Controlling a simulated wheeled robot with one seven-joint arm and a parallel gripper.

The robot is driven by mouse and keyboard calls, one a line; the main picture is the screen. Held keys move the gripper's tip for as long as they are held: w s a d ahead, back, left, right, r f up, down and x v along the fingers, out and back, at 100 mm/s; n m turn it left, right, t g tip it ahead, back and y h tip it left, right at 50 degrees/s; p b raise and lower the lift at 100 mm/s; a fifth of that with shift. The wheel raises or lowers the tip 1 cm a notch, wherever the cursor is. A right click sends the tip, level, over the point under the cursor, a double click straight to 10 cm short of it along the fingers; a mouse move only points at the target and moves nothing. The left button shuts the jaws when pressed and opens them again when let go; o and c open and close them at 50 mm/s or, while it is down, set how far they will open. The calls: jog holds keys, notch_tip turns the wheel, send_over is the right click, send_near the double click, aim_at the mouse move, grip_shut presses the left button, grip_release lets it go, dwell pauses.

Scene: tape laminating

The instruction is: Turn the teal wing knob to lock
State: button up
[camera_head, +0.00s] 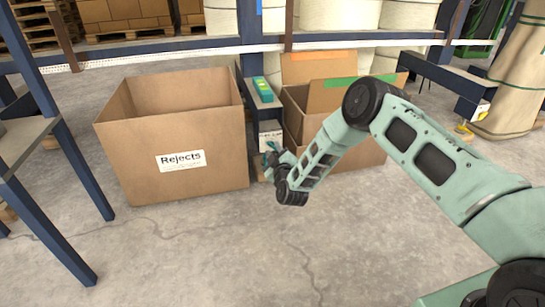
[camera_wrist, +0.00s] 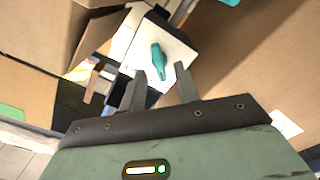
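The teal wing knob (camera_wrist: 158,62) stands out from a white plate (camera_wrist: 165,40) in the wrist view. Its wing lies roughly along the picture's vertical, slightly tilted. My gripper (camera_wrist: 157,82) is open, with one grey finger on each side of the knob's lower end. I cannot tell whether either finger touches it. In the head view my gripper (camera_head: 270,158) is at the white panel between the cardboard boxes, small and partly hidden by my wrist. The knob cannot be told apart clearly there.
A large cardboard box labelled Rejects (camera_head: 125,155) stands close on the left. Open cardboard boxes (camera_head: 360,155) stand close on the right, behind my arm. A teal object (camera_head: 263,89) lies on the narrow blue-framed stand (camera_head: 250,68) above the panel. The concrete floor in front is clear.

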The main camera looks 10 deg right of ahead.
jog(key=shift+w+b, duration=0.35)
jog(key=shift+w, duration=0.7)
grip_shut()
